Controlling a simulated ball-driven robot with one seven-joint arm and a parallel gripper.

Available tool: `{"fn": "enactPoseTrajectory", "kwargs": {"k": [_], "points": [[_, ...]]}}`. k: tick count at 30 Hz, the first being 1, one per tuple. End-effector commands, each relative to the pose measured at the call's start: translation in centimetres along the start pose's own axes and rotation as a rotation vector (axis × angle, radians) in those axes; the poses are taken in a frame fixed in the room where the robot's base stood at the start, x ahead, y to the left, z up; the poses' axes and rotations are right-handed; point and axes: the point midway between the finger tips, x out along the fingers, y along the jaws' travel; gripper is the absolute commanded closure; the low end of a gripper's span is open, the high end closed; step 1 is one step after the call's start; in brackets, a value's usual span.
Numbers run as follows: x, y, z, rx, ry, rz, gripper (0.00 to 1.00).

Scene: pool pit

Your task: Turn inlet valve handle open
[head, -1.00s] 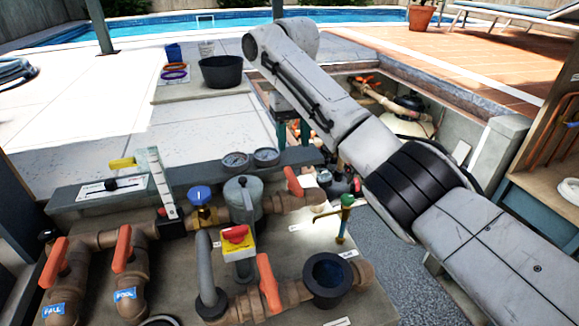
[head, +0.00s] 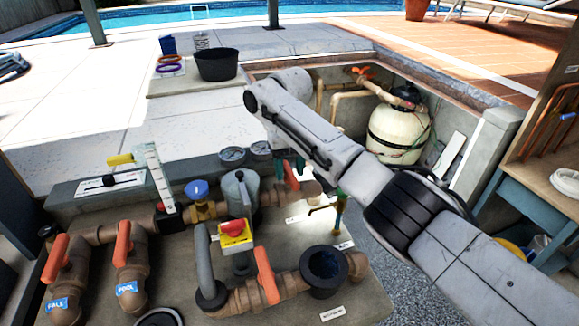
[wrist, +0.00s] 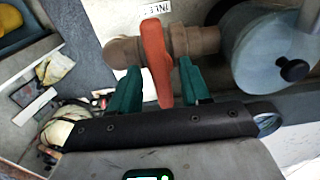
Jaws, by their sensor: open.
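The inlet valve handle is an orange-red lever (wrist: 155,58) on a brown pipe (wrist: 195,40) in the wrist view, beside a white label (wrist: 157,12) reading INLET. The lever lies across the pipe's line. My gripper (wrist: 159,68) is open, with its two green fingers on either side of the lever. A narrow gap shows on each side, so the lever appears untouched. In the head view the lever (head: 291,176) shows only partly, below my wrist. The green fingers there are mostly hidden.

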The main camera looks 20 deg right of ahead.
Motion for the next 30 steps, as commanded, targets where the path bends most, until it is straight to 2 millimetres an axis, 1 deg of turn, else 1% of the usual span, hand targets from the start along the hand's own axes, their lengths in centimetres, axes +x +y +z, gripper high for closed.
{"fn": "enactPoseTrajectory", "kwargs": {"k": [2, 16, 23, 30], "points": [[-0.01, 0.0, 0.0, 0.0, 0.0, 0.0, 0.55], [-0.05, 0.0, -0.01, 0.0, 0.0, 0.001, 1.0], [-0.07, 0.0, -0.01, -0.004, 0.0, 0.001, 1.0], [-0.11, -0.03, 0.0, -0.068, -0.001, 0.0, 1.0]]}}
